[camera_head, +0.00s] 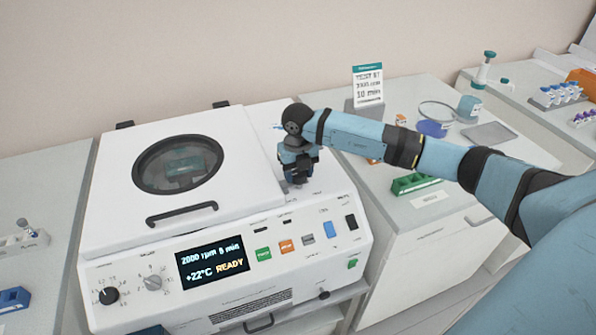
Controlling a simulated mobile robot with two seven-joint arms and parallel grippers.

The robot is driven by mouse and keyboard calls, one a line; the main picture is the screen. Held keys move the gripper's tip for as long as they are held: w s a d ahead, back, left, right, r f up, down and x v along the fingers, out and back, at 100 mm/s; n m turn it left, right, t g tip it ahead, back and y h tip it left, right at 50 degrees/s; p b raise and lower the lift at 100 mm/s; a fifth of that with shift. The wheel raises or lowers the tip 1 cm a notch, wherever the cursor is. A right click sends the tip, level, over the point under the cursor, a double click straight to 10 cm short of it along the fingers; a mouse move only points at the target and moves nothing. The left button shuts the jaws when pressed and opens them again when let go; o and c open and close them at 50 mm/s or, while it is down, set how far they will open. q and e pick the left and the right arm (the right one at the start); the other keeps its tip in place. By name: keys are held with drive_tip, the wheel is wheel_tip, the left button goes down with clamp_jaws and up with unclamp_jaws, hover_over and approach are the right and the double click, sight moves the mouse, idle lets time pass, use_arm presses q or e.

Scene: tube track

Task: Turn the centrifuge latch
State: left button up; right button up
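The centrifuge (120,205) is a white box on the bench, with its lid (240,150) down. The lid has a round dark window (178,165) and a black handle (182,213). My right gripper (298,180) points down at the flat top deck, right of the lid. Its fingertips are small and dark, at or just above the deck. I cannot tell whether they touch or grip anything. I cannot make out a latch for certain; the gripper covers that spot. My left gripper does not show clearly.
The display (212,262) reads "2000 rpm 5 min, +22°C READY". Colored buttons and knobs line the front panel. On the right bench are a green rack (414,184), a blue dish (432,129), a grey tray (490,133) and a sign (368,85). A blue rack (14,299) stands at left.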

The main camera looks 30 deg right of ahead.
drive_tip(key=c, duration=0.4)
